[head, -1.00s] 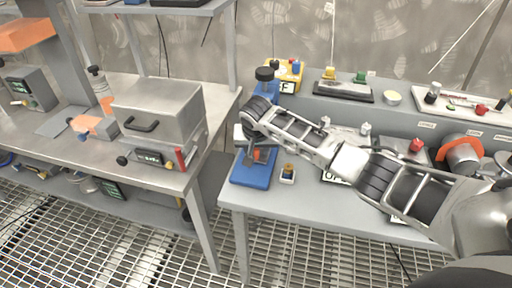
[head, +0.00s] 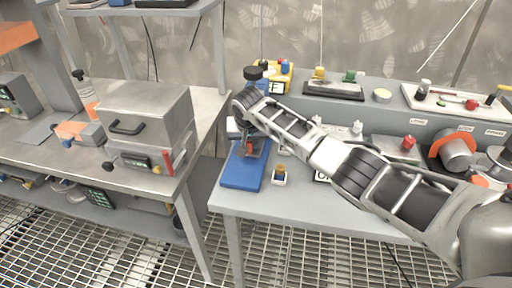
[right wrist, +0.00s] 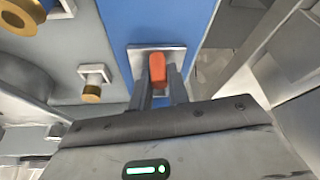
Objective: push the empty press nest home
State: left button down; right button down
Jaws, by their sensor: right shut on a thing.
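The press stands at the left end of the right bench, with a blue base (head: 242,174) and a black knob (head: 252,73) on top. The nest (right wrist: 137,56) is a small light metal plate on the blue surface, with an upright orange handle (right wrist: 157,68). My right gripper (right wrist: 162,82) is shut on that handle, one finger on each side. In the head view my right gripper (head: 249,146) reaches over the back part of the blue base, and my wrist hides much of the press. I cannot tell how deep the nest sits. My left gripper is not in view.
A small block with a brass top (head: 279,175) stands just right of the blue base. A grey box with a handle (head: 145,115) sits on the left bench. A gap separates the benches.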

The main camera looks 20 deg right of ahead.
jog(key=c, duration=1.3)
grip_release()
jog(key=shift+c, duration=0.2)
jog(key=shift+r, duration=0.15)
jog(key=v, duration=1.6)
